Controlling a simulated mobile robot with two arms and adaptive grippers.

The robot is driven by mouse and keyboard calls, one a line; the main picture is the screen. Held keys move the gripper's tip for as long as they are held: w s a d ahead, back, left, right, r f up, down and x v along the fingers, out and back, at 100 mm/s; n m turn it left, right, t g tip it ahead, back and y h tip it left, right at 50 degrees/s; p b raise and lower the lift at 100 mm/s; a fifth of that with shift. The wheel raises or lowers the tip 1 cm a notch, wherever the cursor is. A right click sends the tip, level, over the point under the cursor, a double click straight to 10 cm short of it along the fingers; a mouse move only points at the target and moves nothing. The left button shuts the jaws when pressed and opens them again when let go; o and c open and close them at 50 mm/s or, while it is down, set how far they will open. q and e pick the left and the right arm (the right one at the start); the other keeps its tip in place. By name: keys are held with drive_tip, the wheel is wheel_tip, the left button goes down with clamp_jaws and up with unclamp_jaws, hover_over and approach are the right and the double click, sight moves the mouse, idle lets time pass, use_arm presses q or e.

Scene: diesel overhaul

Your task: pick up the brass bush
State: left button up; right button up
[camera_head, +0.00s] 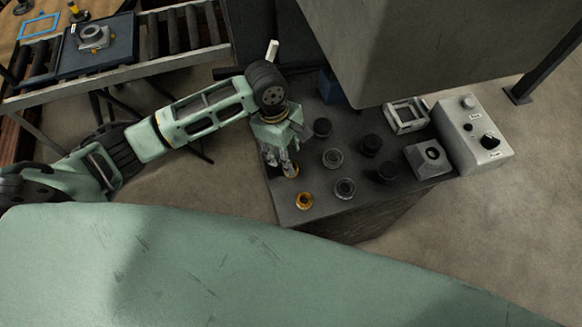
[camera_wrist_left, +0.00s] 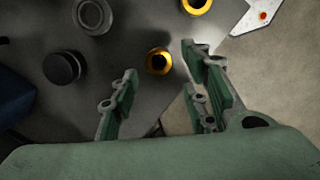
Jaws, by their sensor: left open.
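One small brass bush (camera_head: 291,171) stands on the dark bench top at its left edge, partly hidden by my left gripper (camera_head: 284,166) in the head view. In the left wrist view this brass bush (camera_wrist_left: 159,61) shows between the two fingertips, with gaps on both sides. My left gripper (camera_wrist_left: 159,64) is open and empty, pointing down over it. A second brass ring (camera_head: 304,200) sits nearer the bench's front corner and is cut off at the top of the wrist view (camera_wrist_left: 197,5). My right gripper is not in view.
Steel rings (camera_head: 344,188) and black round parts (camera_head: 371,145) stand right of the gripper on the bench (camera_head: 283,209). Square metal parts (camera_head: 428,158) and a grey control box (camera_head: 472,132) are further right. A large grey block (camera_head: 420,50) overhangs the back.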

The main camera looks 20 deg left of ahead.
use_arm(q)
drive_tip(key=shift+w+a+f+n, duration=0.25)
drive_tip(key=shift+w+a+n, duration=0.1)
drive_tip(key=shift+a+n, duration=0.3)
drive_tip(key=f, duration=0.2)
drive_tip(key=d+f+p, duration=0.2)
drive_tip(key=f, duration=0.1)
drive_tip(key=shift+w+f, duration=0.2)
drive_tip(key=shift+f, duration=0.65)
clamp_jaws()
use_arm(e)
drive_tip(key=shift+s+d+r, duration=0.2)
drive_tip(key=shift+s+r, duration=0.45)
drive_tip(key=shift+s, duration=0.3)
